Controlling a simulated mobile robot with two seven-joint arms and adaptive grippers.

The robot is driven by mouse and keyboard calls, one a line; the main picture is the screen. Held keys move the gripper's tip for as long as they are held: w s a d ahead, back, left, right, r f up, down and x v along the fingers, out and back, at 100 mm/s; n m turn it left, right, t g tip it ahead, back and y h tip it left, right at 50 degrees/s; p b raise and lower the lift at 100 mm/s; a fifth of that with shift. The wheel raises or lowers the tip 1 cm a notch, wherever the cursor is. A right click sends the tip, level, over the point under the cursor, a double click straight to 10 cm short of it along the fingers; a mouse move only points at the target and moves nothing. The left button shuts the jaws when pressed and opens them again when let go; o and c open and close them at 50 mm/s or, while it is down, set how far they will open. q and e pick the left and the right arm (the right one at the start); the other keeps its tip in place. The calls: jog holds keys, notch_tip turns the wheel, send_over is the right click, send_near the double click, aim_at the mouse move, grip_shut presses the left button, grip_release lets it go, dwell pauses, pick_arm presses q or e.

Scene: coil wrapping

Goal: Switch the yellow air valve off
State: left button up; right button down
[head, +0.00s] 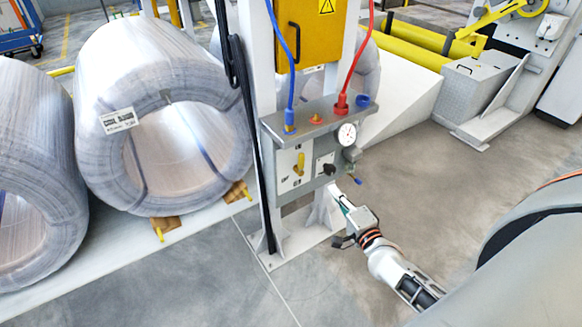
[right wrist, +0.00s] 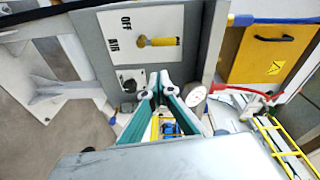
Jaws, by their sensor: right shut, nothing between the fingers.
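The yellow air valve handle (head: 299,163) sits on a white plate on the front of the grey control panel (head: 327,118). In the head view it stands upright. In the right wrist view the handle (right wrist: 158,41) appears sideways, beside "OFF" and "AIR" lettering. My right gripper (head: 334,192) is below and to the right of the handle in the head view, apart from it. In the right wrist view the fingertips (right wrist: 155,84) are near the panel, below the valve plate, with nothing between them. My left gripper is not in view.
A black knob (head: 329,170) and a round gauge (head: 346,133) are right of the valve. Blue (head: 290,70) and red (head: 358,60) hoses come down to the panel top. Wrapped coils (head: 160,115) stand at the left. Open floor lies in front.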

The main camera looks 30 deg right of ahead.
aim_at(299, 163)
pick_arm(q)
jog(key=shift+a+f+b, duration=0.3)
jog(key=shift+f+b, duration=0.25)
jog(key=shift+b, duration=0.05)
pick_arm(e)
jog(key=w+m+h, duration=0.1)
jog(key=w+m, duration=0.1)
jog(key=w, duration=1.1)
jog(key=shift+r, duration=0.4)
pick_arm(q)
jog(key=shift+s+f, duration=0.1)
pick_arm(e)
jog(key=shift+w+a, duration=0.1)
jog(key=shift+a, duration=0.05)
